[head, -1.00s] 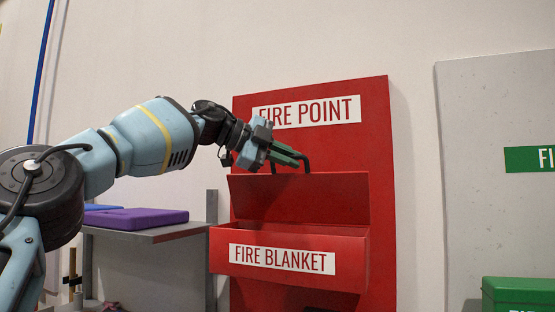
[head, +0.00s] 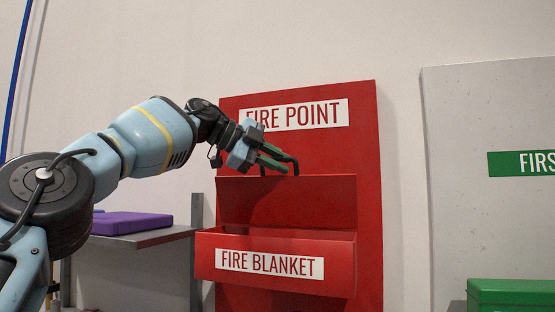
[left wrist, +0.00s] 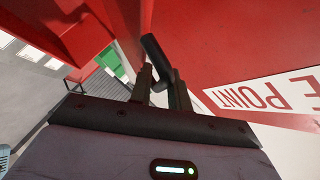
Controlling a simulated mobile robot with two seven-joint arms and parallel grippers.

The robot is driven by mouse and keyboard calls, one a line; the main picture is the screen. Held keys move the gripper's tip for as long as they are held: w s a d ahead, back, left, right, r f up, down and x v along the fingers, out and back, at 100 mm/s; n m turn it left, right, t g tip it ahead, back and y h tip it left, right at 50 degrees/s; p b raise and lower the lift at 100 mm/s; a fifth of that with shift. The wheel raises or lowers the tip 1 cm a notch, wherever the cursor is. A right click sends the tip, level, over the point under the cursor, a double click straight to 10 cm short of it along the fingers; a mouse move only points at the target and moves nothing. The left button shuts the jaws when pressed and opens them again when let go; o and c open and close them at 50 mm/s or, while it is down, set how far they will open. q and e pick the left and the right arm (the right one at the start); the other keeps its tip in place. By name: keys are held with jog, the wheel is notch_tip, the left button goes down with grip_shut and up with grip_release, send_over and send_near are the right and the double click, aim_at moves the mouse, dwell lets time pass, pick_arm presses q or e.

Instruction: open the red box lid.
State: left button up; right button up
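The red box (head: 210,252), labelled FIRE BLANKET, is fixed to a red FIRE POINT panel. Its red lid (head: 290,201) stands raised against the panel, and the top of the box is open. A dark handle (head: 295,166) sits at the lid's upper edge; it also shows in the left wrist view (left wrist: 154,50). My left gripper (head: 286,166) is at the handle, its fingers apart. In the left wrist view, the handle's near part lies between or just ahead of the fingertips; contact is unclear. My right gripper is not in view.
A grey shelf (head: 150,238) with a purple block (head: 131,223) stands left of the box. A grey panel (head: 480,110) with a green sign and a green box (head: 515,294) is at the right. The space before the red box is clear.

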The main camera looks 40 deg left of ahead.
pick_arm(q)
jog(key=shift+o, duration=1.2)
jog(key=shift+f, duration=0.1)
jog(key=shift+s+a+r, duration=0.25)
jog(key=shift+s, duration=0.15)
jog(key=v, duration=0.7)
jog(key=shift+r, duration=0.15)
jog(key=shift+d, duration=0.1)
